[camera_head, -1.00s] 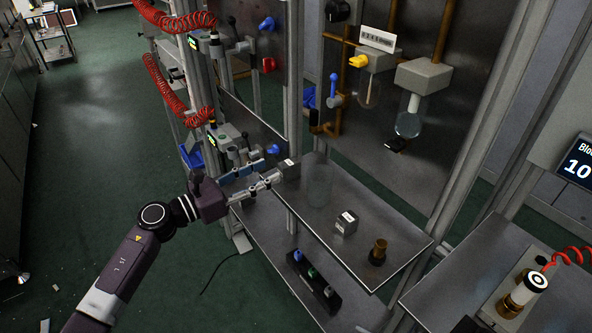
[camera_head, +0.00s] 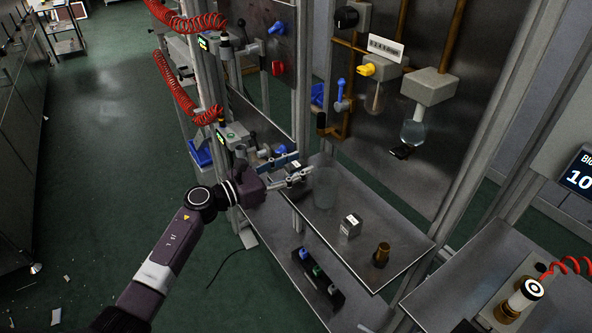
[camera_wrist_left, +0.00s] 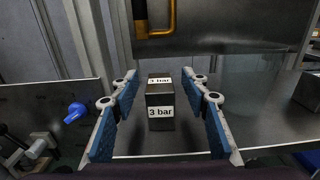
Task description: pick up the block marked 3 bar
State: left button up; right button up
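The block marked 3 bar (camera_wrist_left: 160,108) is a dark grey block with white labels on its top and front. It stands on the metal shelf in the left wrist view, centred between my left fingers (camera_wrist_left: 160,95), with a gap on each side. My left gripper is open, its blue-padded fingers reaching toward the block. In the head view my left gripper (camera_head: 298,168) is at the shelf's left end, and its fingers partly hide the block. My right gripper is not in view.
A clear cylinder (camera_head: 324,188) stands just right of the left gripper. Another labelled block (camera_head: 350,226) and a brass fitting (camera_head: 381,255) stand further along the shelf (camera_head: 395,235). Blue-handled valves and a panel border the left side.

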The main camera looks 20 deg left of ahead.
pick_arm(q)
grip_shut()
jog(key=shift+r, duration=0.15)
jog(key=shift+w+r, duration=0.1)
